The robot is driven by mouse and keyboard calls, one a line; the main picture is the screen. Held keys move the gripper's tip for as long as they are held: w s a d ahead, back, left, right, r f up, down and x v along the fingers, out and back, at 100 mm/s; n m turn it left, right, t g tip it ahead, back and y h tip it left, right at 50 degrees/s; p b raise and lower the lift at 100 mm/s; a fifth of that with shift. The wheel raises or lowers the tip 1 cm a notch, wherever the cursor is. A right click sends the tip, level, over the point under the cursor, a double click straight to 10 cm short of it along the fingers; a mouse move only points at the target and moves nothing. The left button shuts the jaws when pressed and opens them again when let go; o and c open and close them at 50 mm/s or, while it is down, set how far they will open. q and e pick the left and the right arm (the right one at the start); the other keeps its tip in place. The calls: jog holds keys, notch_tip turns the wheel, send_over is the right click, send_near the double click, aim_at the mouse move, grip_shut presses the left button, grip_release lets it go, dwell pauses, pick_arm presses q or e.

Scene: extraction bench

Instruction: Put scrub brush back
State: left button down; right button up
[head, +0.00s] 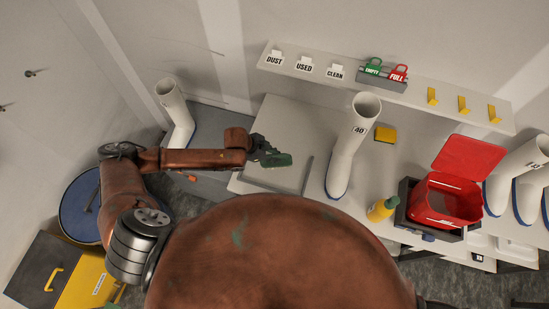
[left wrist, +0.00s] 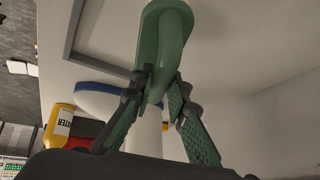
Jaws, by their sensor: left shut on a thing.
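The green scrub brush (head: 277,160) is in my left gripper (head: 259,150), above the pale bench top (head: 272,120) in the head view. In the left wrist view, my left gripper (left wrist: 158,100) is shut on the curved green handle of the brush (left wrist: 168,50), with one finger on each side. The brush points away from the wrist, with its far end cut off by the top edge of that view. Its bristles are mostly hidden. I do not see my right gripper.
A white boot marked 40 (head: 346,150) stands right of the brush. A yellow sponge (head: 385,134), a yellow bottle (head: 382,209) and an open red box (head: 447,199) are farther right. A shelf (head: 345,80) with labels and yellow hooks (head: 464,104) runs behind.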

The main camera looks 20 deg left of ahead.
pick_arm(q)
jog(key=shift+w+a+f+p, duration=0.1)
jog(key=shift+f+p, duration=0.45)
jog(key=shift+f, duration=1.15)
jog(key=c, duration=1.9)
grip_release()
jog(key=b+v, duration=0.1)
jog(key=v, duration=1.1)
